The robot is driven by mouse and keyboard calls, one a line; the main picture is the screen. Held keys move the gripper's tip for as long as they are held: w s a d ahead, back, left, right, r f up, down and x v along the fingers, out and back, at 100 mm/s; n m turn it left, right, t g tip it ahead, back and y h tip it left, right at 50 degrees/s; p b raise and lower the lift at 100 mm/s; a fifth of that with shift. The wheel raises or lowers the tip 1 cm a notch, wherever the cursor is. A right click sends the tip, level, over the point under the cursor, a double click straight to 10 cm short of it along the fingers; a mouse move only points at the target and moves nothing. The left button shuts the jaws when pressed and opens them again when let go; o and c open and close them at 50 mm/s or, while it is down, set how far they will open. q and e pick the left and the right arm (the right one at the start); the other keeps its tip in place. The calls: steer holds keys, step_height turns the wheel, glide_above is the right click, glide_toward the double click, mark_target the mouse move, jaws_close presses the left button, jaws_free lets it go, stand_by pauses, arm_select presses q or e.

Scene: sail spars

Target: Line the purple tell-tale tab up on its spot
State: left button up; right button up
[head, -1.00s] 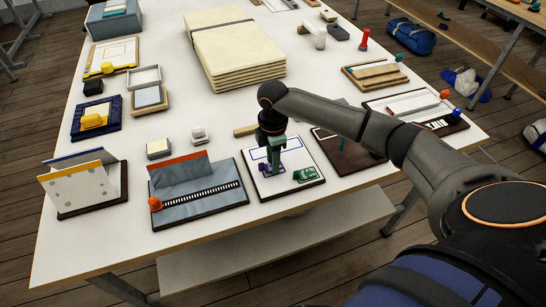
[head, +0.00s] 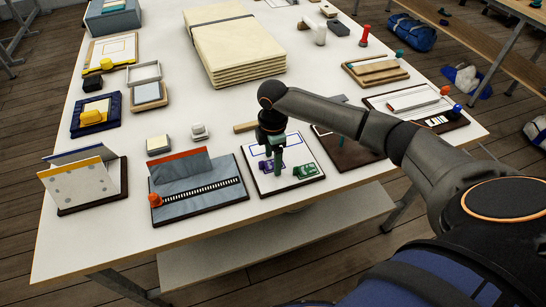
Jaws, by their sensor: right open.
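The purple tell-tale tab (head: 265,166) lies on a white board with a dark rim (head: 283,186) near the table's front edge. A green tab (head: 306,171) lies on the same board, to its right. A blue outline is drawn on the board's far part. My right gripper (head: 278,171) is open and points down over the board, its fingers between the two tabs and close to the purple one. I cannot tell whether it touches the purple tab. The arm hides part of the board's far side. My left gripper is out of view.
A grey board with a red strip and orange knob (head: 155,200) stands to the left, and a dark brown board (head: 345,152) to the right. A small wooden block (head: 244,127) lies behind. A tall stack of cream panels (head: 235,50) stands farther back.

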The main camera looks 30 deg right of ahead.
steer(key=shift+c, duration=0.6)
steer(key=shift+r, duration=3.55)
